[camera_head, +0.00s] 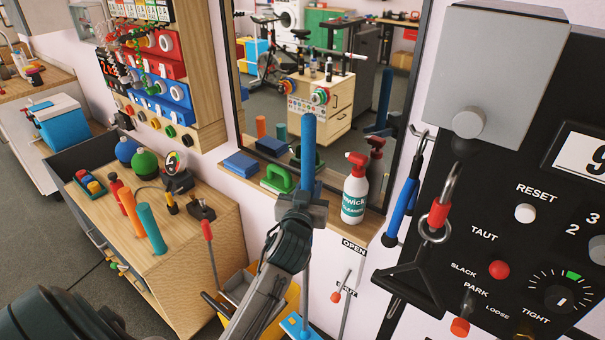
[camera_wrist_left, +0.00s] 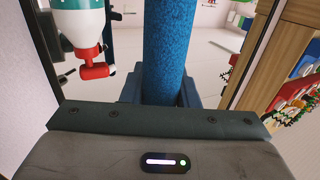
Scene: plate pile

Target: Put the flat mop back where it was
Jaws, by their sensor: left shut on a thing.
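The flat mop has a thick blue handle (camera_head: 308,135) that stands upright in front of the mirror, a thin pole below it, and a blue head (camera_head: 299,326) low at the bottom edge of the head view. My left gripper (camera_head: 303,204) is shut on the lower part of the blue handle. In the left wrist view the blue handle (camera_wrist_left: 166,50) rises between the fingers of the left gripper (camera_wrist_left: 160,92). The underside of the mop head is cut off. My right gripper is not in view.
A white spray bottle with red trigger (camera_head: 355,188) stands right of the mop on the mirror ledge (camera_head: 365,226). A yellow bucket (camera_head: 272,318) is below. A black control panel (camera_head: 500,190) fills the right.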

